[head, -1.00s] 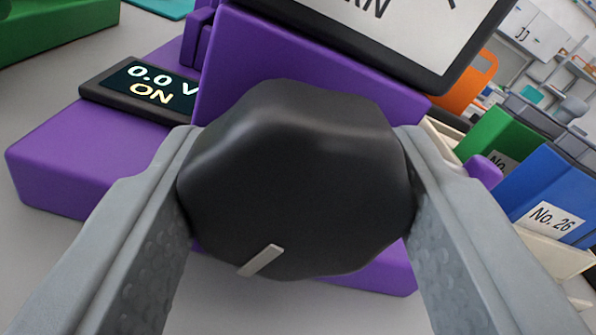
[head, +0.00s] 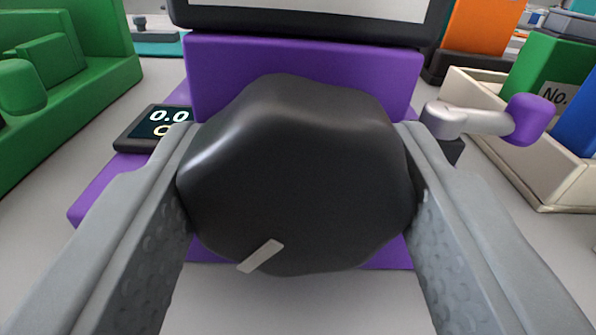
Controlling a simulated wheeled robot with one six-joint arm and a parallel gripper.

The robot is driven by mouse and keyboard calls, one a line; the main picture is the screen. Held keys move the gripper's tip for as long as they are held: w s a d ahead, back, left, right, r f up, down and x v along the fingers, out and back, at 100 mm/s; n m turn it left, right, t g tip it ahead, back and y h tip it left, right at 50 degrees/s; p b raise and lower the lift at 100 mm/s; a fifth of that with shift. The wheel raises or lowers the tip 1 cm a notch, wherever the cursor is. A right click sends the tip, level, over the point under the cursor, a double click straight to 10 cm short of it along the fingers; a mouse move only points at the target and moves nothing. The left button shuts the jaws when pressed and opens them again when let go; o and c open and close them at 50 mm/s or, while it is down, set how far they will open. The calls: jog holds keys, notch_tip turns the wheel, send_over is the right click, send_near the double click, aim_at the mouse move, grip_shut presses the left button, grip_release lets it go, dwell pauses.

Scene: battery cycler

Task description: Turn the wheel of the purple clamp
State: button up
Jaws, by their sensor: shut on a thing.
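The purple clamp (head: 305,65) stands straight ahead in the head view, with a dark screen along its top, cut off by the upper edge. Its black wheel (head: 300,170) faces me and fills the middle of the view. A pale marker bar on the wheel sits at its lower left. My gripper (head: 300,185) is shut on the wheel, one finger on each side of it. A small display (head: 150,130) on the clamp's left side is partly hidden by my left finger; "0.0" shows. A lever with a purple knob (head: 530,118) sticks out to the right.
A green device (head: 90,75) stands at the left. At the right a cream tray (head: 480,90) holds green and blue boxes. An orange object (head: 480,25) stands behind it. The grey table is bare in front of the clamp.

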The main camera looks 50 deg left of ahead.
jog(key=o, duration=1)
jog(key=shift+c, duration=0.2)
jog(key=shift+d, duration=0.1)
jog(key=v, duration=1.7)
jog(key=shift+s+d, duration=0.1)
jog(key=shift+s, duration=0.05)
